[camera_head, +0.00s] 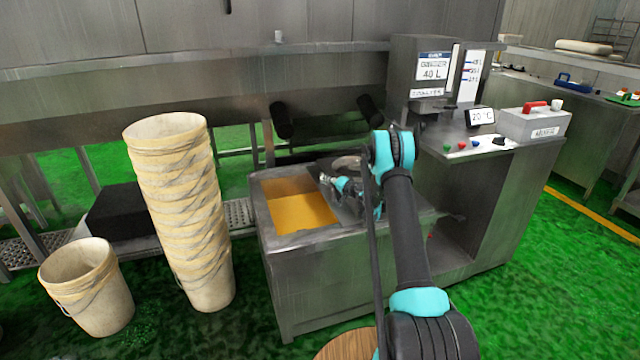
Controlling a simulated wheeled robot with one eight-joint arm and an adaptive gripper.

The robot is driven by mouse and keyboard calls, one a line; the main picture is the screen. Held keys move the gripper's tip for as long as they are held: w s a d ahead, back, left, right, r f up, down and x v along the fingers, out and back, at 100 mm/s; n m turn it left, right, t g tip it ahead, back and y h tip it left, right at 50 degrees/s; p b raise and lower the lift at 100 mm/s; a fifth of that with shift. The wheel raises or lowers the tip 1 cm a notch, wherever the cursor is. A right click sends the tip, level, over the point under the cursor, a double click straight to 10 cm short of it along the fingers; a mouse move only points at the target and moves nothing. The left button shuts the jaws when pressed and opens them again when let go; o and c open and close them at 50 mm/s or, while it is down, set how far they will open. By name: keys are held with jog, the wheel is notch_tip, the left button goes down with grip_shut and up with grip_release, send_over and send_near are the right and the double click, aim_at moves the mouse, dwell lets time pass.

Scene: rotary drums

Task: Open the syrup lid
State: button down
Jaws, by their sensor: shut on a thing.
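The syrup tank (325,285) is a steel box in the middle of the view. Its top is open at the left, and orange-yellow syrup (300,212) shows inside. The syrup lid (352,208) is a grey metal panel tilted up at the right side of the opening. My gripper (328,180) is at the lid's upper left edge and is shut on the lid. My arm reaches in from the lower right and hides the lid's right part and some of the tank's right top.
A tall stack of cream buckets (175,205) and a single bucket (88,290) stand on the green floor to the left. A dispensing machine (430,85) with labels and a control panel (470,146) stands at the right. A round wooden top (345,345) is at the bottom.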

jog(key=shift+d, duration=0.15)
jog(key=c, duration=1.4)
grip_release()
jog(key=v, duration=1.2)
jog(key=shift+r, duration=0.1)
